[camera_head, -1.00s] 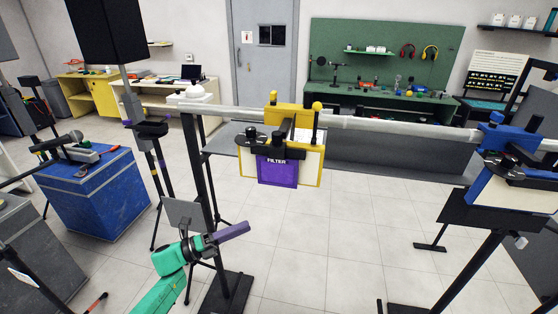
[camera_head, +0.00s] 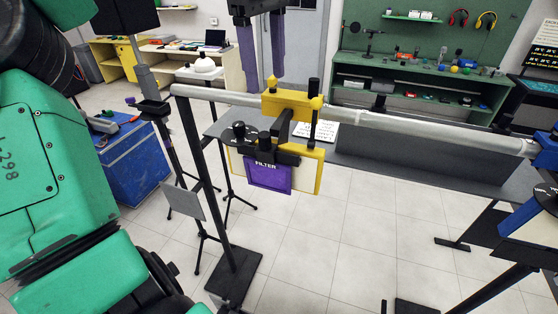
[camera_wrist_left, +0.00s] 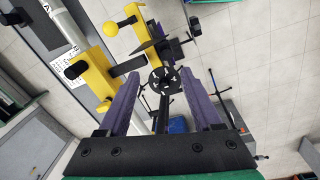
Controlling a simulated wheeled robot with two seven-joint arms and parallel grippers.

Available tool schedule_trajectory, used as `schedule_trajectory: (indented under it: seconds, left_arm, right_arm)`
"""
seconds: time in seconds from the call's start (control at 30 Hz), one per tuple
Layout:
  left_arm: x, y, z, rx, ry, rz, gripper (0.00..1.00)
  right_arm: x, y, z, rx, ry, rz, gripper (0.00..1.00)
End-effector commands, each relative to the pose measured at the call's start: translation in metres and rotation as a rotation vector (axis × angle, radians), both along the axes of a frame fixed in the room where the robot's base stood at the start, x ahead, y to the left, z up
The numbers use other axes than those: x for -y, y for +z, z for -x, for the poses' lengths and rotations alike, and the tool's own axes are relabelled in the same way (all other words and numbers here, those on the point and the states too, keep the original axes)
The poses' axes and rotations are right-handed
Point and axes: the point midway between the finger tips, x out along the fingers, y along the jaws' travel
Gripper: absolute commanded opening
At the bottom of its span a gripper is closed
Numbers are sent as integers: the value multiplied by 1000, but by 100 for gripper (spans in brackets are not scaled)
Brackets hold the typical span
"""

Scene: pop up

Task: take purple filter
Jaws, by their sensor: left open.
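The purple filter (camera_head: 268,175), a plate marked FILTER, hangs upright in the yellow holder (camera_head: 291,105) clamped on the grey rail. Black clips and knobs sit along its top edge. My left gripper (camera_head: 264,82) points down from the top of the head view with its two purple fingers spread and empty. In that picture it appears just above the holder, apart from the filter. In the left wrist view, the open fingers (camera_wrist_left: 161,74) show a black knob between them. The yellow holder (camera_wrist_left: 92,68) lies to their left there. The right gripper is not in view.
The grey rail (camera_head: 400,127) runs across on dark stands. A blue clamp (camera_head: 545,152) sits at its right end. A grey table (camera_head: 400,165) stands behind the rail. A blue chest (camera_head: 135,165) is at the left. The floor in front of the filter is clear.

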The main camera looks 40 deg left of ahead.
Motion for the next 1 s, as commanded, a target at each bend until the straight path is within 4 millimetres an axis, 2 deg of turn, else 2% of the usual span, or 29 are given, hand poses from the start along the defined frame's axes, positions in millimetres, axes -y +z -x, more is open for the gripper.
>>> schedule_trajectory:
  seconds: [0.2,0.37,0.6,0.7,0.87,0.97,1.0]
  left_arm:
    - [0,-56,-4,-3,-3,8,66]
    - [-1,-78,-6,0,-1,6,66]
    - [0,-119,-5,-1,0,8,66]
    - [-1,-130,-6,2,2,7,66]
    - [-1,-131,-7,3,3,6,66]
    - [-1,-131,-7,3,3,6,32]
    - [-1,-131,-7,3,3,6,16]
  right_arm:
    - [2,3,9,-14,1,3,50]
    - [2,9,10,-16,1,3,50]
    - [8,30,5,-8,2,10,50]
    - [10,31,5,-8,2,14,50]
    - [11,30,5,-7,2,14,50]
    - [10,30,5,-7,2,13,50]
    - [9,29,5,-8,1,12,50]
